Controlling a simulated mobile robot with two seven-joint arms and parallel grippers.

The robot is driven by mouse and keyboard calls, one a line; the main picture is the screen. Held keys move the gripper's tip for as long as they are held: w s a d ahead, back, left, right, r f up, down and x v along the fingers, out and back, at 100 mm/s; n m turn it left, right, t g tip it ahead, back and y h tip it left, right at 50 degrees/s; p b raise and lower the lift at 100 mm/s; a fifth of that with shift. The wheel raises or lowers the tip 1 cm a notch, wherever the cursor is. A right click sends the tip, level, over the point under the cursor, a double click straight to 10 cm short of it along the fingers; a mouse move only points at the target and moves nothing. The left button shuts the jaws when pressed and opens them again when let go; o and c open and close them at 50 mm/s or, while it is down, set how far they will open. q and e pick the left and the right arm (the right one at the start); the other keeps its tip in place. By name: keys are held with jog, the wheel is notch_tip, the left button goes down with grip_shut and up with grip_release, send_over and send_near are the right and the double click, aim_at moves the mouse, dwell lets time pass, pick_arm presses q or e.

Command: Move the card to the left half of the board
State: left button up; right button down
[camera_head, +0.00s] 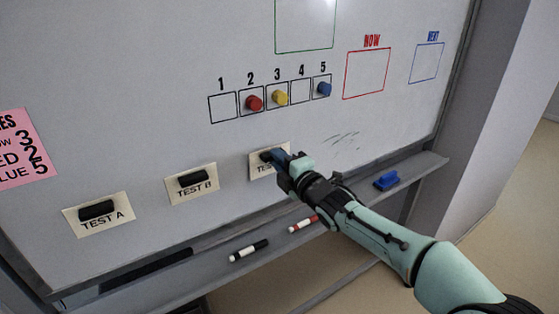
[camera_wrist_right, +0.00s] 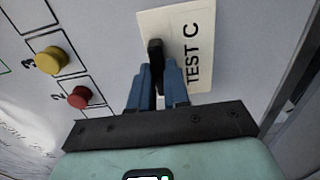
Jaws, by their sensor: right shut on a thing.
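The whiteboard (camera_head: 120,120) carries three cream cards with black handles. The TEST A card (camera_head: 115,222) is at the lower left, and the TEST B card (camera_head: 208,192) is to its right. The third card (camera_head: 256,172) is further right, partly hidden by my right gripper (camera_head: 272,157); the right wrist view shows that it reads TEST C (camera_wrist_right: 205,25). In that view my right gripper (camera_wrist_right: 157,75) has its blue fingers shut on the black handle (camera_wrist_right: 155,50) of this card. The card looks flat against the board. My left gripper is not in view.
Numbered boxes 1 to 5 hold a red knob (camera_head: 254,103), a yellow knob (camera_head: 280,97) and a blue knob (camera_head: 323,89). Red NOW (camera_head: 367,74) and blue NEXT (camera_head: 427,63) frames are at right. A pink note (camera_head: 22,160) hangs left. The tray below holds markers (camera_head: 249,251) and a blue eraser (camera_head: 387,181).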

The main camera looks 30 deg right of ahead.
jog(key=shift+w, duration=0.5)
dwell(0.4)
jog(key=c, duration=0.6)
grip_release()
jog(key=shift+s, duration=0.1)
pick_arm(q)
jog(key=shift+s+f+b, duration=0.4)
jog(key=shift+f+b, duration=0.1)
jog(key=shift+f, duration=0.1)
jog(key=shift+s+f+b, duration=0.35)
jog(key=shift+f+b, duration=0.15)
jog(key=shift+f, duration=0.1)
pick_arm(e)
jog(key=shift+s+d, duration=0.15)
jog(key=shift+s, duration=1.6)
jog(key=shift+s+d, duration=0.1)
jog(key=shift+s, duration=1.6)
